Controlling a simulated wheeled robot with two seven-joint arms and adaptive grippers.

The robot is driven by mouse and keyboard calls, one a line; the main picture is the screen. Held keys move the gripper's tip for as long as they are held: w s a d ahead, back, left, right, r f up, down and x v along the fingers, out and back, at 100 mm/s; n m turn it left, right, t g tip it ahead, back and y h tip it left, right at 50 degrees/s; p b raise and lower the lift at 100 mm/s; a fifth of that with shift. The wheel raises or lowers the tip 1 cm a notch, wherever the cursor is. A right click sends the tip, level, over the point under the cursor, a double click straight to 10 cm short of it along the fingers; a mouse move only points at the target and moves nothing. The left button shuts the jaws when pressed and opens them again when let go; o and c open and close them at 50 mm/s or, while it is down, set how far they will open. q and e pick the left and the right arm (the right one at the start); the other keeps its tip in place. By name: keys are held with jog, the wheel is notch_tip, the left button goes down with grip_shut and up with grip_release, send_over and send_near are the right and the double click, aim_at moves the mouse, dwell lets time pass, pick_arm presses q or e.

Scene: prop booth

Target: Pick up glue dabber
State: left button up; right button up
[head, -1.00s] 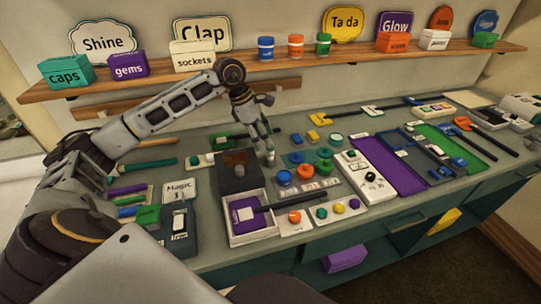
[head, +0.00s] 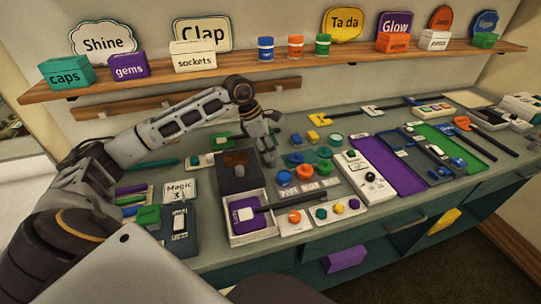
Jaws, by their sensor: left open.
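My left gripper (head: 268,158) is open, pointing down over the bench just right of a dark box (head: 238,182). The box has a brown patch and a small grey knob (head: 240,171) on it. I cannot tell for certain which item is the glue dabber. Small items close to the fingers are too small to make out, and the fingers partly hide that spot. I see nothing clearly held. My right gripper is not in view.
A white tray (head: 227,238) holds a purple square piece with a black handle. Coloured knobs on a panel (head: 318,187) and a white control box (head: 369,191) stand to the right. A wooden shelf (head: 340,55) with boxes and signs runs along the wall.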

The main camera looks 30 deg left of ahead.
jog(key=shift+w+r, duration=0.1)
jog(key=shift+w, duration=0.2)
pick_arm(q)
jog(key=c, duration=1)
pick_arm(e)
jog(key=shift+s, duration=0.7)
pick_arm(q)
jog(key=shift+r, duration=0.1)
jog(key=shift+r, duration=0.85)
notch_tip(320, 180, up, 6)
jog(key=shift+r, duration=1.1)
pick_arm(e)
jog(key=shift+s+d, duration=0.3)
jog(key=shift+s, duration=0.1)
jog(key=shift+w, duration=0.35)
